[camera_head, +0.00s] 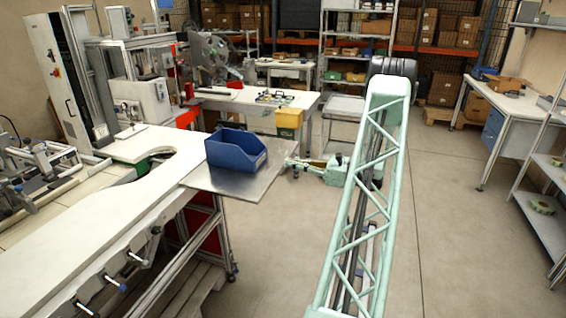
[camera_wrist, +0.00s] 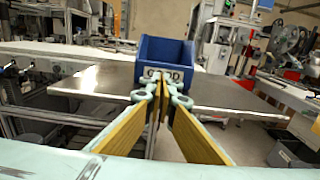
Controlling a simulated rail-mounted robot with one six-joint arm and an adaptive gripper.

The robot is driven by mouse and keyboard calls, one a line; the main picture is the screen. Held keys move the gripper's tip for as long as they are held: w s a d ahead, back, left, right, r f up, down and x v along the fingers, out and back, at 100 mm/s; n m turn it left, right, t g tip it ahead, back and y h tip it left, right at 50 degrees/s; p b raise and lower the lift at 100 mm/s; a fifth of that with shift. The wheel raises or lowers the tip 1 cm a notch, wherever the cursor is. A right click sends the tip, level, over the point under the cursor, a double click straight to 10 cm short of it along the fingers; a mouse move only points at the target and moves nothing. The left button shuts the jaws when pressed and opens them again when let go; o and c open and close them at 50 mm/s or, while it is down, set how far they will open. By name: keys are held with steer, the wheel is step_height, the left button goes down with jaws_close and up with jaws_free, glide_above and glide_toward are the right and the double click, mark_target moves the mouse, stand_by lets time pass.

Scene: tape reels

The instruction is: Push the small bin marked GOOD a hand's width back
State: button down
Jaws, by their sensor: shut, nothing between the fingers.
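The small blue bin (camera_head: 235,148) stands upright on a grey metal plate (camera_head: 222,186) at the end of the white bench. In the wrist view the bin (camera_wrist: 183,51) faces me, and its white label reads GOOD, with the middle letters partly covered by my fingertips. My gripper (camera_head: 287,163) is just right of the bin in the head view, pointing at its label side, with a small gap between them. In the wrist view my gripper (camera_wrist: 161,78) has its fingertips together with nothing between them.
The white bench (camera_head: 110,215) runs left of the plate. A yellow bin (camera_head: 289,120) stands behind the plate by another table (camera_head: 305,101). The plate is bare around the blue bin. Open floor (camera_head: 455,220) lies to the right.

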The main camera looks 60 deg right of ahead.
steer(key=shift+s+d, duration=0.15)
steer(key=shift+s, duration=0.95)
steer(key=shift+w, duration=0.1)
